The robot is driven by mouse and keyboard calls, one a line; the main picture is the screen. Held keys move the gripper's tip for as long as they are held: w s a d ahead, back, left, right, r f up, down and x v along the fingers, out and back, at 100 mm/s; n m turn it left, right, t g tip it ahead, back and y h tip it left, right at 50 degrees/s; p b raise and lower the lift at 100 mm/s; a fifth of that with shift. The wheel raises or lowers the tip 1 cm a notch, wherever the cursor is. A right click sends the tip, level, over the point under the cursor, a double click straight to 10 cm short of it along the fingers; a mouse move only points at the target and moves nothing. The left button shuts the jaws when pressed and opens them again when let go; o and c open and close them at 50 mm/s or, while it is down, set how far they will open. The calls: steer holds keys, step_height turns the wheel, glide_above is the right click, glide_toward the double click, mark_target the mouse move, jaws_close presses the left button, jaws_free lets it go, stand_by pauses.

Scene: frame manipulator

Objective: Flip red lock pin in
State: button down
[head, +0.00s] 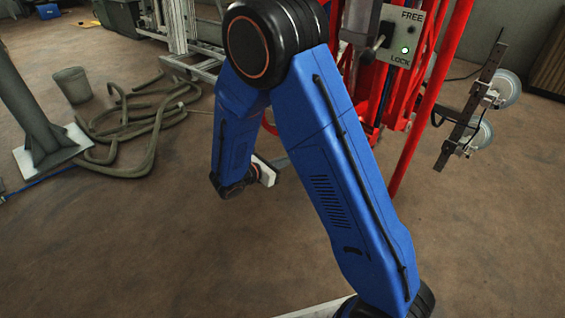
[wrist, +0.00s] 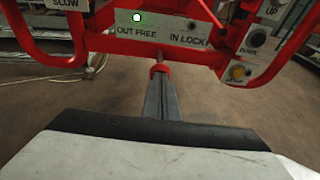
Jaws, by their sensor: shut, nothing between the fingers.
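In the wrist view, a red lock pin (wrist: 159,69) with a thin metal rod shows below a pale plate (wrist: 160,37) reading "OUT FREE" and "IN LOCK". My gripper (wrist: 161,80) is shut, its grey fingers together and empty. The fingertips point at the red pin and overlap it in the picture; I cannot tell whether they touch. In the head view, my blue arm covers most of the lower frame (head: 390,130), and the pin cannot be made out there.
A green light (wrist: 137,18) glows on the plate. Red curved bars (wrist: 275,65) flank the plate. Suction cups (head: 480,136) stand out right. A hose (head: 130,125) lies left. Floor in front is clear.

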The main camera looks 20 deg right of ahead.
steer(key=shift+d, duration=0.15)
steer(key=shift+r+x, duration=0.25)
steer(key=shift+x, duration=0.8)
steer(key=shift+r+x, duration=0.25)
steer(key=shift+x, duration=0.85)
steer(key=shift+w, duration=0.15)
steer(key=shift+a+r, duration=0.15)
steer(key=shift+a, duration=0.25)
steer(key=v, duration=1.3)
steer(key=shift+a, duration=0.1)
